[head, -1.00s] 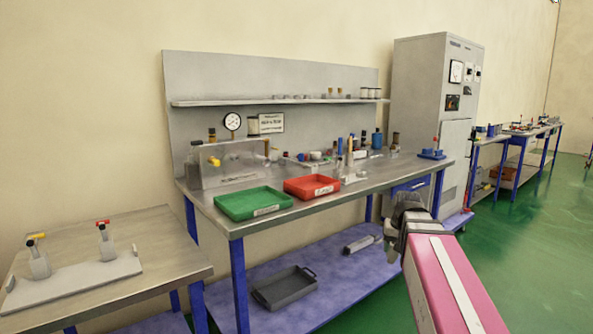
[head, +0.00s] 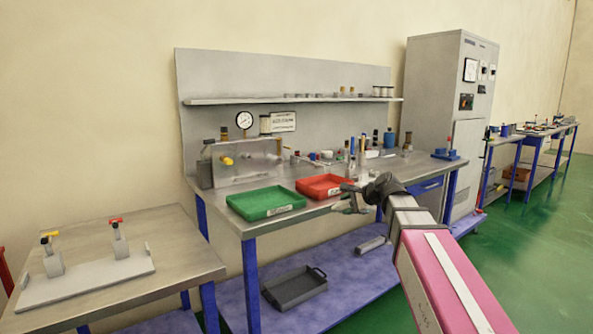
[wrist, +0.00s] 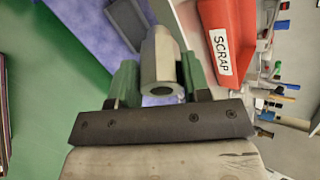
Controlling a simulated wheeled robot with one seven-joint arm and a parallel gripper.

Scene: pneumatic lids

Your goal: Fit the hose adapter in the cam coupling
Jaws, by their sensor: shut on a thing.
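My gripper (wrist: 158,78) is shut on a grey metal adapter (wrist: 160,58), a stepped, faceted piece with a round bore facing the wrist camera. The green fingers press on its two sides. In the head view my gripper (head: 348,198) hangs at the front edge of the workbench, just right of the red tray; the adapter is too small to make out there. I cannot pick out the cam coupling for certain. A pale plate (head: 90,278) on the left table carries two upright fittings, one with a yellow handle (head: 50,235) and one with a red handle (head: 115,221).
A grey tray (head: 268,294) lies on the lower shelf.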

